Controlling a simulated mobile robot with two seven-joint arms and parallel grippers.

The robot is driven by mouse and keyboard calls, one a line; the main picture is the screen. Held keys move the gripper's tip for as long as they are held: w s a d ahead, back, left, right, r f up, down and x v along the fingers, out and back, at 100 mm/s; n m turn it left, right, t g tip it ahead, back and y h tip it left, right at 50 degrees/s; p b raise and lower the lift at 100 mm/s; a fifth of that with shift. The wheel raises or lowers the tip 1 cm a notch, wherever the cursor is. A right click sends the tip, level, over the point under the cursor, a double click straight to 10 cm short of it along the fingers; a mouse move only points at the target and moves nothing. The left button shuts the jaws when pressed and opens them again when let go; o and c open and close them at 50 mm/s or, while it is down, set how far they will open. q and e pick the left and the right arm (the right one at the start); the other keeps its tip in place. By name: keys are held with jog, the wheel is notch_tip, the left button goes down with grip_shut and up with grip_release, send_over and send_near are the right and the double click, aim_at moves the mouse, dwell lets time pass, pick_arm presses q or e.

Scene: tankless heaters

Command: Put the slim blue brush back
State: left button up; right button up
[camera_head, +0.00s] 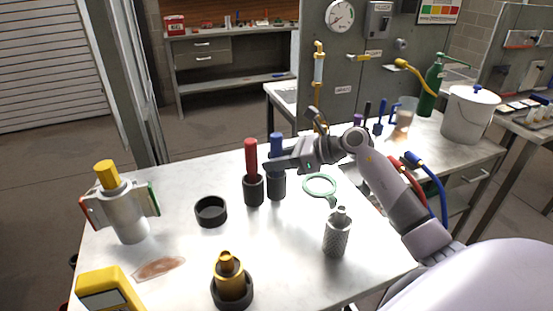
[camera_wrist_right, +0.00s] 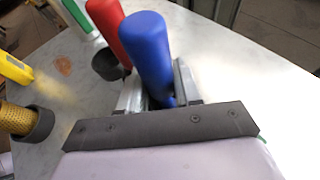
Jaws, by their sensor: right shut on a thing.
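The slim blue brush (camera_head: 276,140) stands upright on the steel table, its blue handle rising above a dark cup (camera_head: 277,188). My right gripper (camera_head: 273,164) reaches in from the right and is shut on the blue handle, just above the cup. In the right wrist view the blue handle (camera_wrist_right: 148,48) rises between the two fingers (camera_wrist_right: 153,92). The brush's lower end is hidden; I cannot tell how deep it sits in the cup. My left gripper is not in view.
A red-handled brush (camera_head: 251,155) in a dark holder (camera_head: 253,190) stands close on the left. An empty black ring (camera_head: 211,211), a knurled metal cylinder (camera_head: 337,235), a green ring (camera_head: 319,185) and a brass fitting (camera_head: 229,274) are nearby.

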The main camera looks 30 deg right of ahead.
jog(key=o, duration=0.6)
jog(key=shift+f, duration=0.15)
jog(key=o, duration=0.4)
jog(key=shift+o, duration=0.2)
jog(key=shift+d+r, duration=0.1)
jog(key=shift+r, duration=0.2)
jog(key=b+v, duration=0.2)
jog(key=v, duration=0.9)
jog(key=shift+s+d, duration=0.2)
jog(key=shift+s, duration=0.15)
